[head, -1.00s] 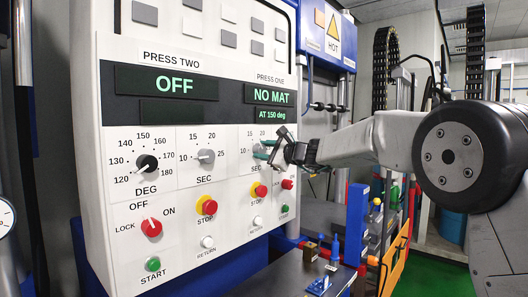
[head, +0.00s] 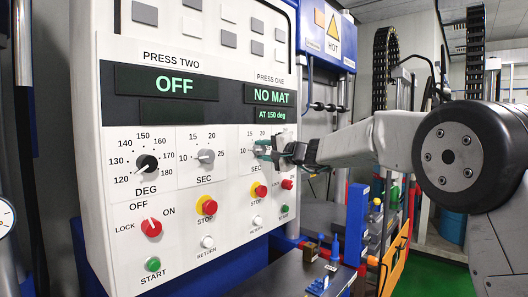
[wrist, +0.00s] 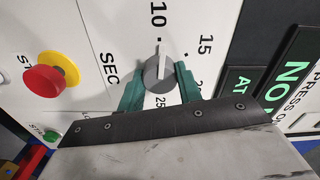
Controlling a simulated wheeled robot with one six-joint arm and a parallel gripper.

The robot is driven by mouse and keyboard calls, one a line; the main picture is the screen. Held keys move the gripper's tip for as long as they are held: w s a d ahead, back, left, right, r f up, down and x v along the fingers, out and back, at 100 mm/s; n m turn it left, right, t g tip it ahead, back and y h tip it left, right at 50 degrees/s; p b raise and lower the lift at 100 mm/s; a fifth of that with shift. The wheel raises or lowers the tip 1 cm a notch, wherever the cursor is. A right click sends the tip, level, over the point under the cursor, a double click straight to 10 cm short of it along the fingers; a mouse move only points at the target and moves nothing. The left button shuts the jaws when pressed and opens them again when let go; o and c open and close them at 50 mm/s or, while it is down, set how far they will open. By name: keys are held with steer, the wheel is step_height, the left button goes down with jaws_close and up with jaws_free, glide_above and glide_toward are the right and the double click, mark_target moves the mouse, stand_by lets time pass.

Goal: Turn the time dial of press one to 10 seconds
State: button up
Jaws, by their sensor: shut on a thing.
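The time dial of press one is a grey round knob with a white pointer line (wrist: 158,72). In the wrist view its pointer is at about the 10 mark, perhaps a little toward the 15 side. My gripper (wrist: 160,84) has its green fingers on both sides of the knob and is shut on it. In the head view my gripper (head: 266,150) is at the SEC scale under the PRESS ONE display (head: 271,96) and hides most of the dial. The display reads NO MAT, with AT 150 deg below it.
The press two SEC dial (head: 206,156) and the DEG dial (head: 147,164) are to the left on the same panel. A red stop button on a yellow base (wrist: 52,76) sits below the dial's panel. Small tools stand on a dark bench (head: 290,277) at lower right.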

steer(key=shift+f+n, duration=0.1)
steer(key=shift+n, duration=0.5)
steer(key=o, duration=1)
steer(key=v, duration=0.7)
steer(key=shift+s+d, duration=0.25)
steer(key=shift+d, duration=0.1)
